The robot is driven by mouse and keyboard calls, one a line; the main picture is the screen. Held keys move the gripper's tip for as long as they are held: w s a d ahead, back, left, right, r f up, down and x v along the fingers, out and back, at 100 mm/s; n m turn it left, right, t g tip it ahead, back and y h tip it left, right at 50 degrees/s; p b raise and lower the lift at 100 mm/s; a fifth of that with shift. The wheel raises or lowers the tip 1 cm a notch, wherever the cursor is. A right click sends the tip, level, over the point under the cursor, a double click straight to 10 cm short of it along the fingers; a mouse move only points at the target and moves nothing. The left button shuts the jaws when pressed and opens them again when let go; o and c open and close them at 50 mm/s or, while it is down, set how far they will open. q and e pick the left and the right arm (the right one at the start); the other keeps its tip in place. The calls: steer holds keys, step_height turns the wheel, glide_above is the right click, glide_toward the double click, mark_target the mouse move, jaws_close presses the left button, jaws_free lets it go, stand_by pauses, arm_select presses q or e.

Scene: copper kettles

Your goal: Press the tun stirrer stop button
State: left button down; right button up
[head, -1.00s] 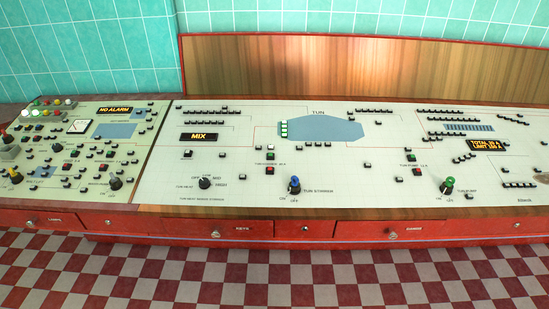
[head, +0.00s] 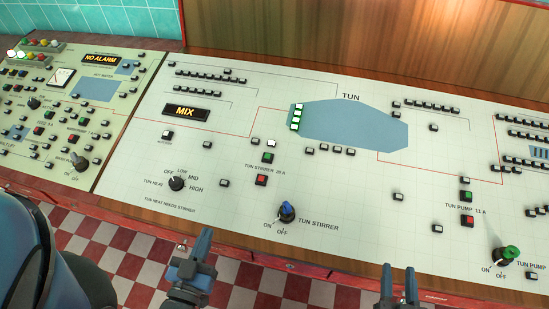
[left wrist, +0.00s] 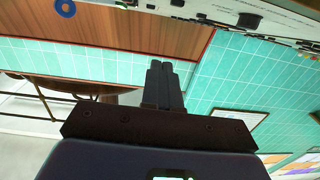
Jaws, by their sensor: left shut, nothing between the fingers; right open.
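The tun stirrer's red button (head: 261,180) sits on the pale panel just below its green button (head: 268,158), under the TUN label area in the head view. The blue TUN STIRRER knob (head: 287,210) is lower right of it, with ON and OFF marks. My left gripper (head: 203,244) is shut and empty, near the panel's front edge, lower left of the red button and apart from it. Its closed fingers (left wrist: 163,72) also show in the left wrist view. My right gripper (head: 399,283) is open and empty at the panel's front edge.
The TUN HEAT knob (head: 176,183) is left of the red button. The MIX display (head: 186,112) is lit. The green TUN PUMP knob (head: 510,254) and the pump's red button (head: 467,221) are at right. A wooden backboard (head: 330,45) rises behind the panel.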

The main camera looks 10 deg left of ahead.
arm_select(q)
steer(key=shift+w+d, duration=0.1)
steer(key=shift+w, duration=0.1)
arm_select(e)
steer(key=shift+w+d, duration=0.1)
steer(key=shift+w, duration=0.15)
arm_select(q)
steer(key=shift+s, duration=0.15)
arm_select(e)
steer(key=shift+s+r, duration=0.1)
steer(key=shift+s, duration=0.1)
arm_select(q)
steer(key=shift+r, duration=0.1)
arm_select(e)
steer(key=shift+r, duration=0.1)
arm_select(q)
steer(key=w+d+r+m+g+p, duration=0.3)
steer(key=w+d+r+m+p, duration=0.1)
steer(key=w+p, duration=0.5)
steer(key=w+d+r+m+g+p, duration=0.3)
steer(key=w+r+m+p, duration=0.1)
steer(key=w+p, duration=0.5)
steer(key=p, duration=0.2)
steer(key=shift+d+y+p, duration=0.3)
steer(key=shift+d, duration=0.05)
arm_select(e)
step_height(320, 180, up, 20)
steer(key=shift+r, duration=0.2)
steer(key=shift+w+f, duration=0.1)
